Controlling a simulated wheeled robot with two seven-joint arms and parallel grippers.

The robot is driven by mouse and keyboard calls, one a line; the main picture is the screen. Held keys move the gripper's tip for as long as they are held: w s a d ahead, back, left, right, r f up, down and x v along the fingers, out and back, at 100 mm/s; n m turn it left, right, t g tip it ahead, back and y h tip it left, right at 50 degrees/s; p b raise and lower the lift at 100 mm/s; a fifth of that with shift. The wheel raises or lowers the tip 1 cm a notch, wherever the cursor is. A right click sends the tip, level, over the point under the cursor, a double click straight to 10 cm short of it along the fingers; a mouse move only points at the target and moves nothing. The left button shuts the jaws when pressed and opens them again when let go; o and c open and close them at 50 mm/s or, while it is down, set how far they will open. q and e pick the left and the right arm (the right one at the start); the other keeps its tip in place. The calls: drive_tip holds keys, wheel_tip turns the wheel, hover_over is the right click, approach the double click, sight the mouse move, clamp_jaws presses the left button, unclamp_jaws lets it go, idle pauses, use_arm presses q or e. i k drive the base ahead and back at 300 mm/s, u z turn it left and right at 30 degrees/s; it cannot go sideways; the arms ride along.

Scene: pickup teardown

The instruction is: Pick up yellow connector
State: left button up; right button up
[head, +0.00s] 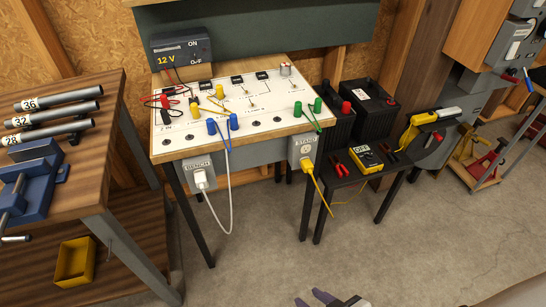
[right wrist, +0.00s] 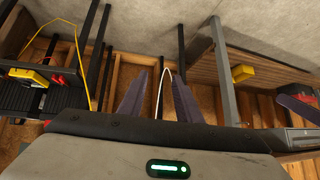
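Two yellow connectors stand on the white test board (head: 160,145): one yellow connector (head: 220,91) near its middle and another yellow connector (head: 195,111) just left of and nearer than it. A yellow wire runs from them. A yellow plug (head: 306,165) with a yellow cord also sits in the STAND outlet on the board's front side. My right gripper (head: 312,298) shows only at the bottom edge of the head view, low and well apart from the board. In the right wrist view my right gripper (right wrist: 157,97) has its fingers spread with nothing between them. My left gripper is out of view.
Blue (head: 234,122), green (head: 298,109), red and black connectors share the board. A white cord (head: 229,205) hangs from the BENCH outlet. A black side table (head: 345,178) holds a yellow meter (head: 366,158). A wooden bench (head: 90,180) stands left. Floor in front is clear.

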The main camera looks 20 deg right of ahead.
sight(196, 111)
drive_tip(key=z, duration=0.3)
drive_tip(key=i, duration=1.25)
drive_tip(key=z, duration=0.2)
